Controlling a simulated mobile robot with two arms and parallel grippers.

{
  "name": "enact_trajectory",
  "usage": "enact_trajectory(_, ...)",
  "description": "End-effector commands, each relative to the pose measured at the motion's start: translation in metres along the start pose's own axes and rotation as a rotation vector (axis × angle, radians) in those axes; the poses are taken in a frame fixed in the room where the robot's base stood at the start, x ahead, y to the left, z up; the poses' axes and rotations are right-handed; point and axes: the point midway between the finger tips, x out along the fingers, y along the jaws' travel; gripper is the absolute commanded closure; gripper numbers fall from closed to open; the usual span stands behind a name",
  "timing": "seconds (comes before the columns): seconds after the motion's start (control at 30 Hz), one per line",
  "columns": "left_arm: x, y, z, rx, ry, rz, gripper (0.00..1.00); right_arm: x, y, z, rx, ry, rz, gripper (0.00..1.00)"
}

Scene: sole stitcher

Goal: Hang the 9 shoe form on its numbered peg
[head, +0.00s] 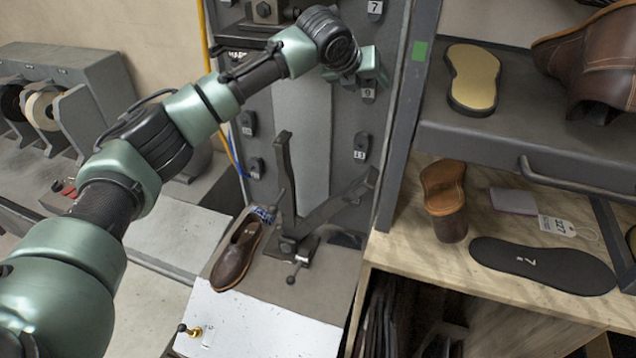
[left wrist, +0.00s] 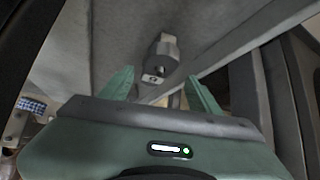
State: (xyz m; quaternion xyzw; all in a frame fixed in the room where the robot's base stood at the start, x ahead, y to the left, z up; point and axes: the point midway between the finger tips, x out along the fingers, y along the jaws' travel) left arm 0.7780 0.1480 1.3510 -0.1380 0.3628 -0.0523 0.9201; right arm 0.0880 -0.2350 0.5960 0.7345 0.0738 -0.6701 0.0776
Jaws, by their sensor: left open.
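My left gripper (head: 372,66) is up at the grey peg panel, right by the peg with the 9 plate (head: 368,90). In the left wrist view its two green fingers (left wrist: 160,88) stand apart. Beyond and between them is a grey peg with a small number plate (left wrist: 154,79), its digit too blurred to read. A small tan bit (left wrist: 176,100) shows low between the fingers; I cannot tell what it is. No shoe form with a readable 9 shows. The wrist hides part of the panel in the head view. My right gripper is not in view.
Other pegs on the panel include 7 (head: 375,9) and 13 (head: 361,147). A brown shoe (head: 237,252) lies by a metal stand (head: 287,190) below. A shelf post (head: 405,110) rises close to the right. A brown piece with a tan top (head: 445,200) stands on the wooden shelf.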

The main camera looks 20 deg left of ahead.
Motion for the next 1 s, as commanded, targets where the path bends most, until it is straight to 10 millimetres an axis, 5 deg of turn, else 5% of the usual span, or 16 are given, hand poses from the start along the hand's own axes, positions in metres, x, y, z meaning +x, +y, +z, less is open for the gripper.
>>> enact_trajectory(0.7,-0.08,0.001,-0.078,0.002,-0.001,-0.001,0.38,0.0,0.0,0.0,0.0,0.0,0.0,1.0)
enact_trajectory(1.0,-0.075,0.009,-0.12,-0.344,0.091,0.3,0.38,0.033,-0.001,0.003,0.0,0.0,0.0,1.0)
